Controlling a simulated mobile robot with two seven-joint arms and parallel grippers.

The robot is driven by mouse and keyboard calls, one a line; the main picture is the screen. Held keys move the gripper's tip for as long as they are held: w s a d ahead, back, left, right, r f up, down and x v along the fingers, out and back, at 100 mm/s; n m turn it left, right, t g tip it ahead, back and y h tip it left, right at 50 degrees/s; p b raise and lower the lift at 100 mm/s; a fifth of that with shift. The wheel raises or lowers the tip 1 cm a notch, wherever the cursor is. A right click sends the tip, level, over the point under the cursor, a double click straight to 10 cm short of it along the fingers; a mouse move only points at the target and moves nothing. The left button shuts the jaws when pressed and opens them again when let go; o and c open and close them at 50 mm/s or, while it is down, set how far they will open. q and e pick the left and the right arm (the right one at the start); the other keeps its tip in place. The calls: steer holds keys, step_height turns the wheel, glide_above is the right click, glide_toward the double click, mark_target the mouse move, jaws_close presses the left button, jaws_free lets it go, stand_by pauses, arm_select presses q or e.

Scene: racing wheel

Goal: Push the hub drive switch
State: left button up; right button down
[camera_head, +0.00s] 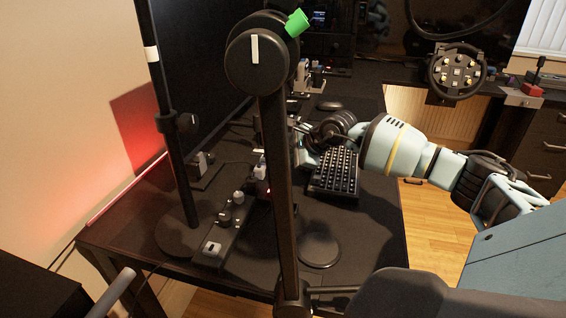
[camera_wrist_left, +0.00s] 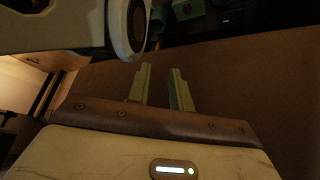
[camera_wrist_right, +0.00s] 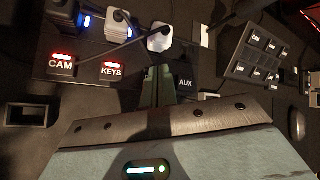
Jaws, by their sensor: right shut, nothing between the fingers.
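The right wrist view shows a dark switch hub (camera_wrist_right: 84,78) with red-lit switches labelled CAM (camera_wrist_right: 62,62) and KEYS (camera_wrist_right: 111,70), and an AUX label (camera_wrist_right: 185,83) further right. No DRIVE label can be read; my right gripper (camera_wrist_right: 157,70) covers the stretch between KEYS and AUX. Its fingers are together, with nothing between them, over the hub. I cannot tell whether they touch it. In the head view my right arm reaches in from the right, and its fingertips are hidden behind a dark pole. My left gripper (camera_wrist_left: 160,68) is open and empty in the left wrist view.
The dark pole (camera_head: 278,170) stands in front of the desk. A second button panel (camera_wrist_right: 262,55) and several plugs and cables surround the hub.

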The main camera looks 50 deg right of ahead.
steer(key=shift+r, duration=0.3)
steer(key=shift+r+p, duration=2.1)
steer(key=shift+r, duration=0.9)
steer(key=shift+f, duration=0.1)
